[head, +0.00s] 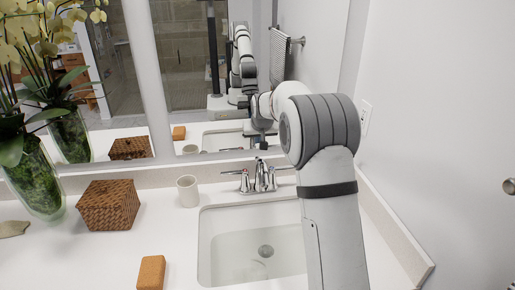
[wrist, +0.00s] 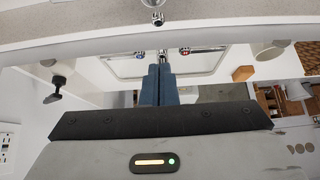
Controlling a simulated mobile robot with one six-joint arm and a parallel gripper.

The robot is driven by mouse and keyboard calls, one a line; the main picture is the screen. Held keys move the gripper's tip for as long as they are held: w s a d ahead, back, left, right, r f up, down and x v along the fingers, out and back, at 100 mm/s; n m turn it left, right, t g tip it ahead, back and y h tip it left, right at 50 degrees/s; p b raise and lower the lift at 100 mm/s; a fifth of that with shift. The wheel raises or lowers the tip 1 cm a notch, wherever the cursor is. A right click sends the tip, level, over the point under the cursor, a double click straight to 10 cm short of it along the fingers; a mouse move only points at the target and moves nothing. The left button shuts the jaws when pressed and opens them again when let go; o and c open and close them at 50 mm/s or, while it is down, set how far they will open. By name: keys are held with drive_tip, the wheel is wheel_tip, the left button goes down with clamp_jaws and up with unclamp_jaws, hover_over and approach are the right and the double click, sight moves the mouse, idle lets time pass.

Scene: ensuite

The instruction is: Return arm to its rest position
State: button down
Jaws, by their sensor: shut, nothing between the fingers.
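My arm rises at the right of the head view, in front of the sink (head: 215,235), and bends forward toward the mirror. My gripper is mostly hidden behind my own arm links in the head view, above and behind the chrome faucet (head: 260,178). In the wrist view my gripper (wrist: 160,70) shows two blue-grey fingers side by side, pressed together and empty. Nothing is held. Chrome tap parts (wrist: 153,8) show past the fingers in the wrist view.
The mirror (head: 215,60) stands close behind the faucet. A cup (head: 188,190), wicker box (head: 108,204), orange block (head: 151,272) and glass vase with orchids (head: 35,175) stand on the counter to the left. A white wall (head: 440,110) is close on the right.

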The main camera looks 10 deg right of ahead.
drive_tip(key=s+r+g+b, duration=0.1)
drive_tip(key=s+r, duration=0.3)
drive_tip(key=s, duration=0.8)
drive_tip(key=s+r+g, duration=0.1)
drive_tip(key=s+r, duration=0.2)
drive_tip(key=s, duration=0.9)
drive_tip(key=s+f+g, duration=0.1)
drive_tip(key=s+f, duration=0.2)
drive_tip(key=s, duration=0.8)
drive_tip(key=s+d+f, duration=0.1)
drive_tip(key=s+f, duration=0.2)
drive_tip(key=s, duration=0.9)
drive_tip(key=shift+s+f+g, duration=0.3)
drive_tip(key=shift+f+g, duration=0.05)
drive_tip(key=shift+g, duration=0.05)
